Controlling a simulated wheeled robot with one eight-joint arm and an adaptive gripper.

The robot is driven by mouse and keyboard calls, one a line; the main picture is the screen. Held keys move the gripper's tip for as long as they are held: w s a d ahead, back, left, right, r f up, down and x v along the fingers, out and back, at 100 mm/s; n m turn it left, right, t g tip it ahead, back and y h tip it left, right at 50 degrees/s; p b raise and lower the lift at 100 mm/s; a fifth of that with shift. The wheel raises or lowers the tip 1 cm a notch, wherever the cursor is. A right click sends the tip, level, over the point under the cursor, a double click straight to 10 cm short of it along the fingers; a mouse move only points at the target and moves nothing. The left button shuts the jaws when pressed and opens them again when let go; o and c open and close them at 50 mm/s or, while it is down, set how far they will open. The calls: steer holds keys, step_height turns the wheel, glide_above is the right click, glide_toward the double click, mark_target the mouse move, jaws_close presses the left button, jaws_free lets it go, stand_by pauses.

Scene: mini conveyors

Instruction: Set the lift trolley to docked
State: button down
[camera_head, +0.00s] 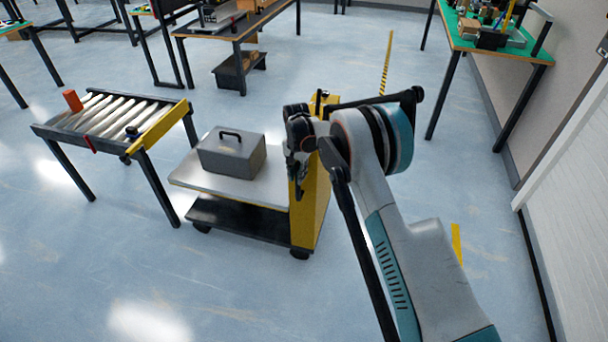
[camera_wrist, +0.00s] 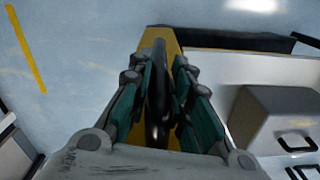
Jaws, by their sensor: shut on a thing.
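The lift trolley (camera_head: 232,189) stands in the middle of the head view. It has a pale flat deck, a dark lower shelf, wheels and a yellow upright (camera_head: 316,205) at its right end. A grey case (camera_head: 231,153) with a dark handle sits on the deck. My gripper (camera_head: 300,160) is at the yellow upright. In the wrist view my gripper (camera_wrist: 160,95) is shut on a dark handle (camera_wrist: 158,62) in front of the yellow upright (camera_wrist: 170,38). The lower end of the handle is hidden between the fingers.
A roller conveyor (camera_head: 112,118) with a yellow side rail stands left of the trolley, a small gap apart. A red-orange block (camera_head: 72,100) is at its far left corner. A green-topped bench (camera_head: 490,45) stands at the upper right. The floor in front is clear.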

steer(key=shift+w+a, duration=0.15)
steer(key=shift+a, duration=0.1)
steer(key=c, duration=1.5)
jaws_free()
steer(key=shift+r, duration=0.1)
step_height(320, 180, up, 12)
steer(key=shift+f, duration=0.1)
steer(key=shift+d, duration=0.1)
